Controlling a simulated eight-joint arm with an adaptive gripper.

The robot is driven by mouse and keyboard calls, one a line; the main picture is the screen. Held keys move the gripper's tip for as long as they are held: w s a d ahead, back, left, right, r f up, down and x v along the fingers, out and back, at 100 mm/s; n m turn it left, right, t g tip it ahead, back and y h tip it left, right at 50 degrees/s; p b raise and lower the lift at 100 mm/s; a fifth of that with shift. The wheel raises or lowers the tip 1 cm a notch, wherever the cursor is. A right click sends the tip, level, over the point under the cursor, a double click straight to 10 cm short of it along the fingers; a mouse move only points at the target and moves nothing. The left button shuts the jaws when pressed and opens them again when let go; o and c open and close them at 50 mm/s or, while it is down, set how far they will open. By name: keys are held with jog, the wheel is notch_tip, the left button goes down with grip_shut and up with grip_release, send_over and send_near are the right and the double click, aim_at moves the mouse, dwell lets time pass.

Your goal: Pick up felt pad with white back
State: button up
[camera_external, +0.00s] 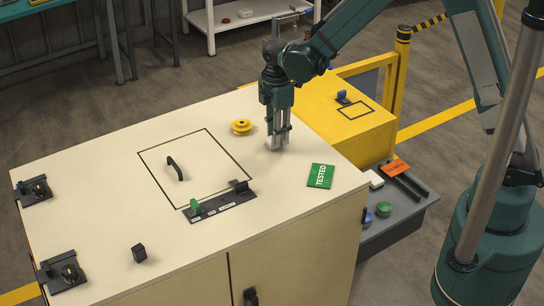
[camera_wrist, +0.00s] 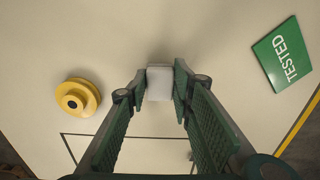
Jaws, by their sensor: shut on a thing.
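The felt pad with white back (camera_wrist: 160,80) shows in the wrist view as a small pale block between my fingertips. My gripper (camera_external: 278,137) points down at the cabinet top in the external view and is shut on the pad. The pad also shows there as a small whitish patch (camera_external: 271,143) at the fingertips, partly hidden by them. I cannot tell whether the pad touches the surface. Its felt side cannot be made out.
A yellow spool (camera_external: 241,127) stands left of my gripper, and a green TESTED plate (camera_external: 321,176) lies to its right. A dark rail (camera_external: 222,205) with a green piece lies in front.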

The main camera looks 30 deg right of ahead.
notch_tip(320, 180, up, 10)
jog(key=shift+f, duration=0.25)
dwell(0.4)
jog(key=shift+w, duration=0.1)
dwell(0.5)
